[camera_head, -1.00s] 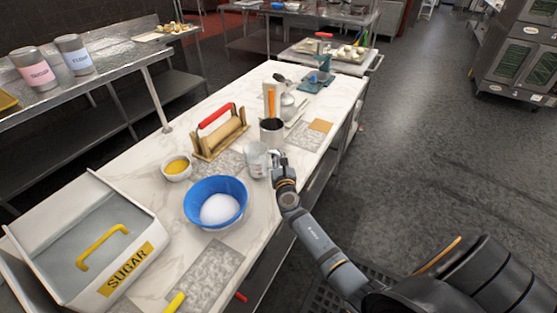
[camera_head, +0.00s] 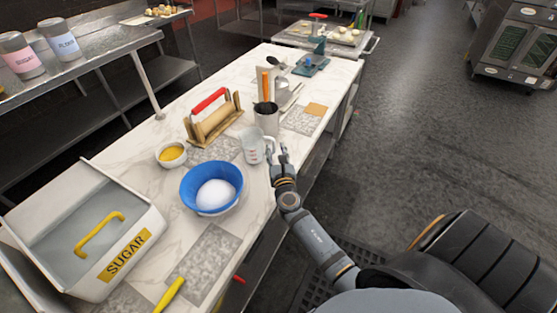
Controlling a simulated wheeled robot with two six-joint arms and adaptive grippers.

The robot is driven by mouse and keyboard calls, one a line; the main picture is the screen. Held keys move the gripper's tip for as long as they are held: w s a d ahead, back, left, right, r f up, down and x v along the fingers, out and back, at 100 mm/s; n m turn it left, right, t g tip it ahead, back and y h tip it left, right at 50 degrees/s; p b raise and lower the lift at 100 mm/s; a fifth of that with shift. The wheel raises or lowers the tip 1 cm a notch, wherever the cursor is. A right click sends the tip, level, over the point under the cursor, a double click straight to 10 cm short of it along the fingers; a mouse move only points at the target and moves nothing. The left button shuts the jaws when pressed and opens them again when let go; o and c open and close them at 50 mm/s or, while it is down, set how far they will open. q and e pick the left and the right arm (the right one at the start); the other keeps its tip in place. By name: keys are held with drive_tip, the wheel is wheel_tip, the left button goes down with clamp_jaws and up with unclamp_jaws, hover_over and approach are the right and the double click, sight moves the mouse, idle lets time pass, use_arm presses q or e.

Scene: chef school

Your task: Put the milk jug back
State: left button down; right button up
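The clear measuring jug (camera_head: 252,146), which I take to be the milk jug, stands upright on the white marble counter (camera_head: 160,213). Its handle side faces right, toward my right gripper (camera_head: 279,153). The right gripper is just right of the jug, at the counter's right edge. Its fingers look spread with nothing held between them, and a small gap seems to separate them from the jug. My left gripper is not in view.
A blue bowl (camera_head: 190,193) with white contents and a small bowl (camera_head: 171,154) of yellow contents stand left of the jug. A utensil holder (camera_head: 266,122) stands behind it.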

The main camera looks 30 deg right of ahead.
drive_tip(key=b+v, duration=0.1)
drive_tip(key=v, duration=0.5)
drive_tip(key=shift+s, duration=0.2)
